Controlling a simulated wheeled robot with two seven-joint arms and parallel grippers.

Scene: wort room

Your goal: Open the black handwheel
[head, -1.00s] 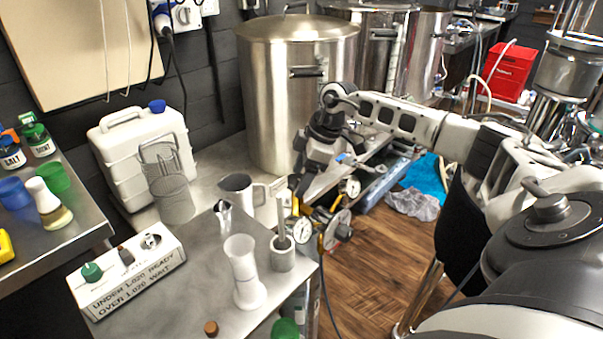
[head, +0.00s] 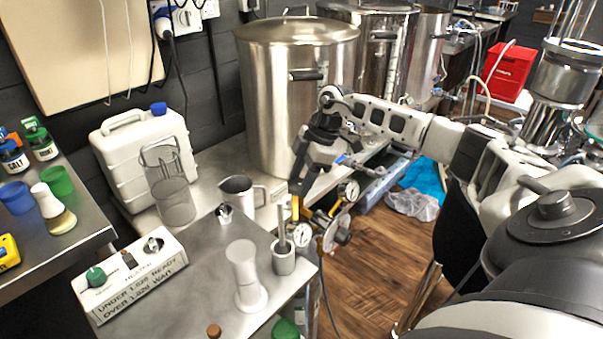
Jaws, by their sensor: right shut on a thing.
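My right gripper (head: 299,196) points down just past the far right corner of the near steel table. It is shut on the black handwheel at the top of the gas valve. The wheel is almost wholly hidden by the dark fingers, and its turn cannot be read. My left gripper is not in view.
The near table (head: 205,285) holds a grey pot with a rod (head: 283,257), a white cylinder (head: 245,275) and a labelled control box (head: 130,275). A large steel kettle (head: 290,110) stands behind the gripper. Wooden floor (head: 385,255) is open to the right.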

